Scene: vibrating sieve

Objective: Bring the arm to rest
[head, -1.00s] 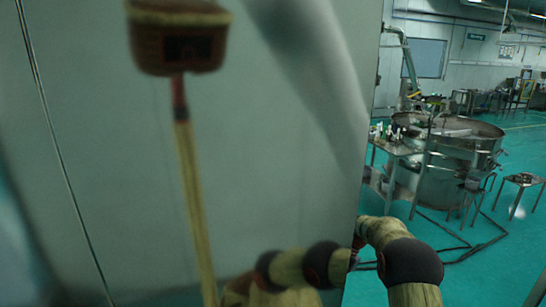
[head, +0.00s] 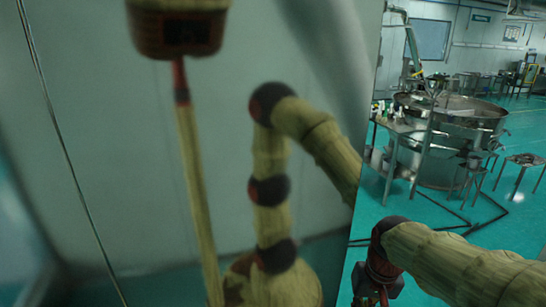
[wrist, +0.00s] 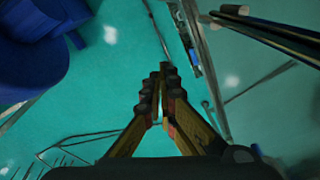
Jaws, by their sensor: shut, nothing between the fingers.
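My arm (head: 460,268) reaches in from the lower right of the head view. My gripper (head: 376,292) hangs at its left end, pointing down near the bottom edge of the picture. In the wrist view my gripper (wrist: 160,78) has its two fingers together at the tips, with nothing between them. Teal floor lies below the fingers. No object touches the gripper.
A large shiny panel (head: 80,130) fills the left and mirrors my body and arm. The round metal sieve (head: 450,120) and a side table (head: 402,128) stand beyond. A stool (head: 524,160) is at right. Blue objects (wrist: 35,65) show in the wrist view.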

